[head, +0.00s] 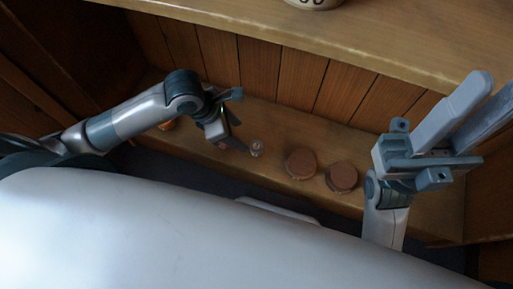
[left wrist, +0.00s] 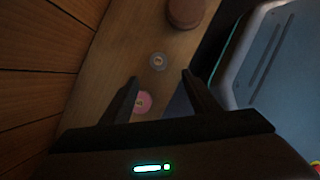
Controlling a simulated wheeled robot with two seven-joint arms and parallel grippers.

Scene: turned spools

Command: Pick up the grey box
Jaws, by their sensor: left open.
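I make out no clear grey box. A small grey round piece (head: 257,149) stands on the wooden shelf in the head view, just right of my left gripper (head: 231,146). In the left wrist view the grey piece (left wrist: 158,61) lies beyond the fingertips, in line with the gap between them. My left gripper (left wrist: 160,75) is open and empty above the shelf. A pink round piece (left wrist: 143,102) lies below it, partly behind a finger. My right gripper (head: 495,85) is raised at the right, far from the grey piece; its jaw state is unclear.
Two brown round pieces, one (head: 301,164) left of the other (head: 342,177), stand on the shelf (head: 395,200) right of the grey piece. An orange thing (head: 168,125) is at the left. A plank wall (head: 260,67) closes the back, and an upper board (head: 400,50) overhangs.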

